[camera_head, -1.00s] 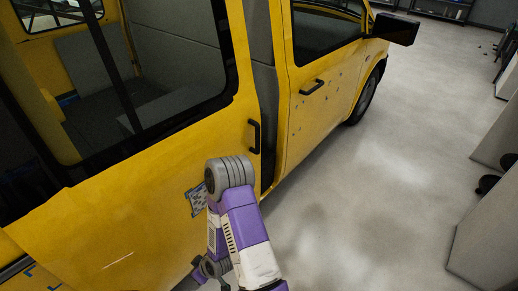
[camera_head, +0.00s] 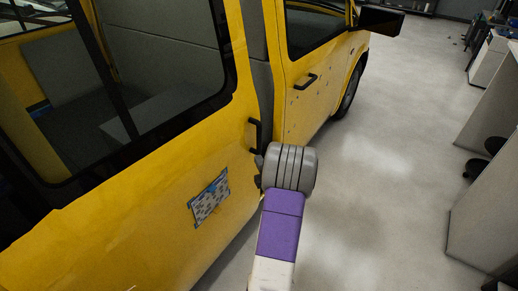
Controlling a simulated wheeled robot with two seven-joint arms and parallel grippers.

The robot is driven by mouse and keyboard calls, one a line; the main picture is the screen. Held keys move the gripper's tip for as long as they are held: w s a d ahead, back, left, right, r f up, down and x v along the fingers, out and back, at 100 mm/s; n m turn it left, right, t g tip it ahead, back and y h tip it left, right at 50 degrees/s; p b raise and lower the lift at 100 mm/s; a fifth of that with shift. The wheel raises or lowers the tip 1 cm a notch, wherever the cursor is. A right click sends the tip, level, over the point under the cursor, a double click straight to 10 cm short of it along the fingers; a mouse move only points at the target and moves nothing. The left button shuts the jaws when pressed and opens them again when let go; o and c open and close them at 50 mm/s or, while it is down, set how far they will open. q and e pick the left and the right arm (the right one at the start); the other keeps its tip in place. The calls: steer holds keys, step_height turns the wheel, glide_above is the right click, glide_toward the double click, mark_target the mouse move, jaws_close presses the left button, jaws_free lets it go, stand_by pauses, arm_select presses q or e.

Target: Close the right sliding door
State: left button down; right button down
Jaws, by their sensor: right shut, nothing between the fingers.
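The yellow sliding door (camera_head: 150,225) of the van fills the left and middle of the head view. It has a large window and a black upright handle (camera_head: 254,133) near its front edge. A strip of dark gap and grey pillar (camera_head: 262,75) shows between this edge and the front door, so the door stands partly open. My right gripper (camera_head: 260,162) is shut and empty, just below the handle by the door's front edge. My wrist hides part of it, and I cannot tell whether it touches the door. My left gripper is not in view.
The yellow front door (camera_head: 318,85) with its black handle and a side mirror (camera_head: 381,20) lies ahead. A patterned patch (camera_head: 210,199) is on the sliding door. Grey cabinets (camera_head: 492,210) stand at the right. The grey floor (camera_head: 390,150) between is clear.

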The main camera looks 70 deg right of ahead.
mark_target(260, 148)
steer(key=w+d, duration=0.1)
steer(key=d, duration=0.1)
steer(key=w+d, duration=0.1)
steer(key=d, duration=0.1)
steer(key=w+d, duration=0.1)
steer(key=d, duration=0.1)
steer(key=shift+d, duration=0.15)
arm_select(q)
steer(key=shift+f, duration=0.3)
arm_select(e)
steer(key=shift+d, duration=0.5)
arm_select(q)
steer(key=shift+b, duration=0.35)
arm_select(e)
steer(key=shift+d, duration=0.1)
